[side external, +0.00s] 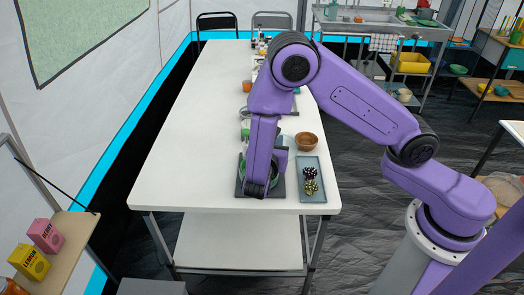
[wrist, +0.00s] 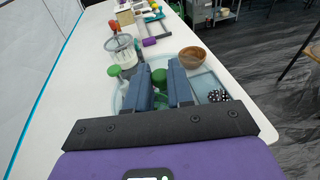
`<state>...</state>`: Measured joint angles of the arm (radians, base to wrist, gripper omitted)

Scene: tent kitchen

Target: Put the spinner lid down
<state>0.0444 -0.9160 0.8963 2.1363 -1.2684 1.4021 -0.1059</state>
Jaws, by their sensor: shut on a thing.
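The spinner lid is a pale, see-through disc (wrist: 120,98) with a green knob (wrist: 160,77) in the wrist view. My gripper (wrist: 160,70) is shut on this knob, with a dark blue finger on either side. In the side view my arm hides most of the lid. A green rim (side external: 242,168) shows at the left of my wrist, over a dark mat (side external: 240,188) near the table's front end. Whether the lid touches anything below it cannot be told.
On the white table (side external: 205,120), a blue-grey tray (side external: 313,163) with dark and green speckled fruit lies right of the mat. A brown bowl (side external: 306,140) stands behind the tray. A clear jar (wrist: 122,50) and other items stand farther back. The table's left side is clear.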

